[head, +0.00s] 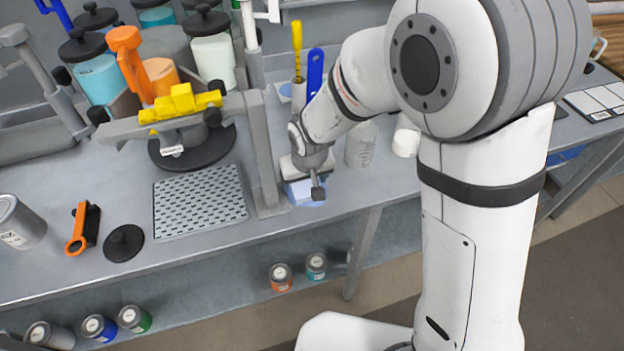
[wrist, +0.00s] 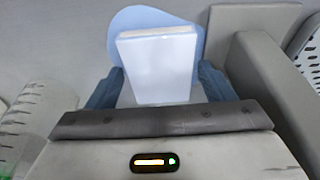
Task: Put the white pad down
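The white pad (wrist: 158,66) is a pale block between the two blue-grey fingers of my gripper (wrist: 160,82) in the wrist view. The fingers lie along its left and right sides and appear to grip it. A light blue rounded patch (wrist: 135,22) shows beyond and under the pad; I cannot tell whether the pad touches it. In the head view my gripper (head: 306,180) points down at the bench, just right of a grey upright post, with the light blue patch (head: 302,193) below it. The pad is mostly hidden there.
The grey post (head: 263,150) stands close to the left of my gripper. A perforated tray (head: 200,201) lies beyond it. A clear beaker (head: 361,145) and a white cup (head: 406,140) stand to the right. The bench (head: 240,232) front edge is near.

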